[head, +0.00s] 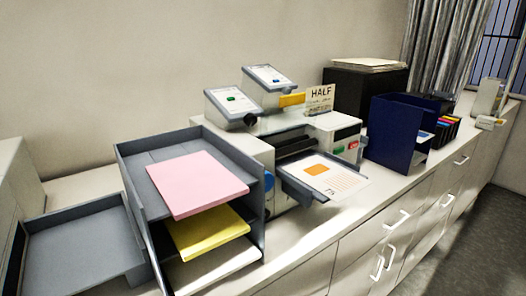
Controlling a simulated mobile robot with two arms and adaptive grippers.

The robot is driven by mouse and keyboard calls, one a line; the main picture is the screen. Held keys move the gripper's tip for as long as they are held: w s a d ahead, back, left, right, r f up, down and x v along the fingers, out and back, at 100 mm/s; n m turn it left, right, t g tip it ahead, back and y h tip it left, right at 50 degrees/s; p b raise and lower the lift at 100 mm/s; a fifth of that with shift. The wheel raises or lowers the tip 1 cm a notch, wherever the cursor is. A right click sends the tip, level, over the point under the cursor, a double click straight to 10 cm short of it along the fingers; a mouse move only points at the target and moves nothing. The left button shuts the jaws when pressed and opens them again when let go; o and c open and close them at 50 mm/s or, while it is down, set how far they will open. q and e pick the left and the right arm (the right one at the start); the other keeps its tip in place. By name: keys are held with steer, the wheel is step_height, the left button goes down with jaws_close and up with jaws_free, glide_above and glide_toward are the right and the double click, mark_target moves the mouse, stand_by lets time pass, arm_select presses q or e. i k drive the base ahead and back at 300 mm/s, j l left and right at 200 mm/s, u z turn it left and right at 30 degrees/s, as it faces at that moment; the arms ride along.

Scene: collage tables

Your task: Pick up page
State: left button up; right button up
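A printed page (338,182) with an orange square and lines of text lies on the grey output tray (297,190) at the front of a white and grey printer-like machine (247,146). The page extends past the tray's front edge. Neither of my grippers shows in the head view.
A grey tiered tray (257,203) left of the machine holds pink (195,183), yellow (207,232) and white (214,266) paper. An empty grey tray (80,248) lies at far left. A dark blue holder (391,131) stands right of the machine. Some counter front is clear.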

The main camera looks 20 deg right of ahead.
mark_target(334, 182)
steer(key=z, duration=1)
